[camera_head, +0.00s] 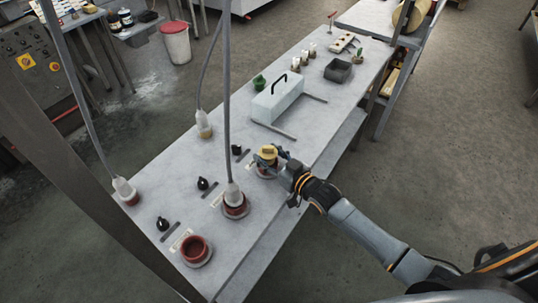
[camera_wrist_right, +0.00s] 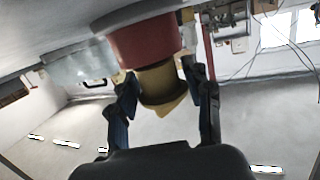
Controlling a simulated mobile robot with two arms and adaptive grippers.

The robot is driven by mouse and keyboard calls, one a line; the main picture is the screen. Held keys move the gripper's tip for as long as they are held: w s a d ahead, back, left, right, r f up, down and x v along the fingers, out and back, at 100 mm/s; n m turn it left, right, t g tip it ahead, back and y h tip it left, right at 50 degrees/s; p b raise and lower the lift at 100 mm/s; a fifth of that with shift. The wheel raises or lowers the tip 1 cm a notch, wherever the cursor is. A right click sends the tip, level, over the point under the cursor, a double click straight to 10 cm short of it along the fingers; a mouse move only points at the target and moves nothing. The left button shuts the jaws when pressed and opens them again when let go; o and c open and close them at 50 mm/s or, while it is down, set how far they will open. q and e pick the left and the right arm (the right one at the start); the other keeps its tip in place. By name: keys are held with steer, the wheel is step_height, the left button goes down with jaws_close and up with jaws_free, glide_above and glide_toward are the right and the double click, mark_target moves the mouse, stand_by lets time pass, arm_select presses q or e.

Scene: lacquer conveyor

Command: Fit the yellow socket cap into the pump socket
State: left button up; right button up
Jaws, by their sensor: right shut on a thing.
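The yellow socket cap (camera_head: 267,151) is held by my right gripper (camera_head: 272,157) right above a red-rimmed socket (camera_head: 264,173) on the grey bench. In the right wrist view the cap (camera_wrist_right: 163,86) sits between the two fingers of the right gripper (camera_wrist_right: 160,80), up against the red socket body (camera_wrist_right: 140,42). Whether the cap is seated in the socket or only meets its rim cannot be told. Another red socket (camera_head: 196,250) at the near end of the bench is open and empty. My left gripper is not in view.
Two grey cable plugs, one in a near red socket (camera_head: 235,207) and one at the left edge (camera_head: 124,190), have cables hanging from above. Another cabled plug (camera_head: 204,128) stands farther back. A pale box with a black handle (camera_head: 277,98) is behind my gripper.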

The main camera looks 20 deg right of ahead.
steer(key=shift+f+b, duration=0.7)
steer(key=shift+f, duration=0.3)
steer(key=o, duration=1.1)
steer(key=shift+f, duration=0.15)
steer(key=shift+o, duration=0.2)
steer(key=shift+s, duration=0.1)
steer(key=v, duration=1.2)
